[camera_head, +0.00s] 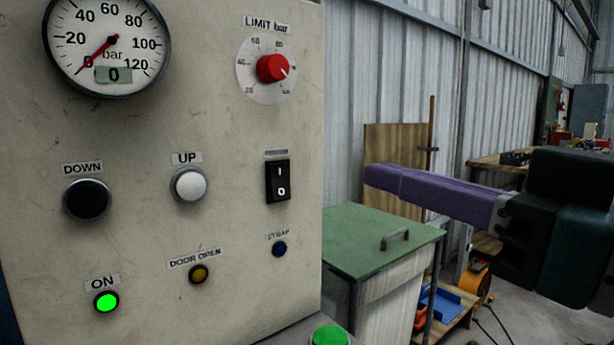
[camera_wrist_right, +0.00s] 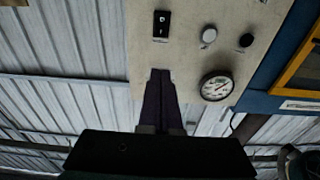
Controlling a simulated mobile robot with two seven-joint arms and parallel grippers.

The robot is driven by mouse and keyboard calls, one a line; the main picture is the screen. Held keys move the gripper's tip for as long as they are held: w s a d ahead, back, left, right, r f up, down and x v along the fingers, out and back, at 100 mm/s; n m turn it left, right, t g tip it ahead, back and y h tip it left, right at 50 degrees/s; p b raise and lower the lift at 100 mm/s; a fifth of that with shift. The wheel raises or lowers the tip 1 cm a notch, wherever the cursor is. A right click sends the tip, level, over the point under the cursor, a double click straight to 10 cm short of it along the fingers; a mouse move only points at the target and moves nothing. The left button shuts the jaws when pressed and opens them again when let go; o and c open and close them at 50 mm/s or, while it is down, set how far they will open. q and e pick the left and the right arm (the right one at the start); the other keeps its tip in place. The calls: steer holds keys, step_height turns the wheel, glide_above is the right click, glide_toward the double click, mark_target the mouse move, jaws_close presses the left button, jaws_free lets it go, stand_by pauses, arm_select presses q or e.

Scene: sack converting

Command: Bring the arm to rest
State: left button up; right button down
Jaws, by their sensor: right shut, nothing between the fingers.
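My right gripper (camera_head: 372,176) has purple fingers and comes in from the right in the head view. It is shut and empty, and its tips point left, clear of the right edge of the control panel (camera_head: 140,225). In the right wrist view the shut fingers (camera_wrist_right: 160,76) overlap the panel (camera_wrist_right: 185,62) in the picture and hide the limit dial there. My left gripper is in neither view.
The panel bears a gauge (camera_head: 108,45) reading 0, a red limit knob (camera_head: 272,68), a black rocker switch (camera_head: 278,182), a white UP button (camera_head: 189,185), a black DOWN button (camera_head: 87,199) and a lit green lamp (camera_head: 106,302). A green-topped cabinet (camera_head: 365,235) stands below my gripper.

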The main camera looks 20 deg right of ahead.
stand_by(0.4)
steer(key=s+d+f+m+g+h+p, duration=0.1)
steer(key=s+f+g+h+p, duration=0.25)
steer(key=s+g+p, duration=0.45)
steer(key=s+d+f+m+g+h+p, duration=0.1)
steer(key=s+f+g+h+p, duration=0.2)
steer(key=s+f+g+p, duration=0.4)
steer(key=w+p+v, duration=0.3)
steer(key=p+v, duration=1.5)
steer(key=v, duration=0.1)
steer(key=w+r+p+v, duration=0.1)
steer(key=w+p+v, duration=0.2)
steer(key=p+v, duration=1.6)
steer(key=shift+w+d+r+t, duration=0.3)
steer(key=shift+w+r+t, duration=0.05)
steer(key=shift+w+t, duration=0.05)
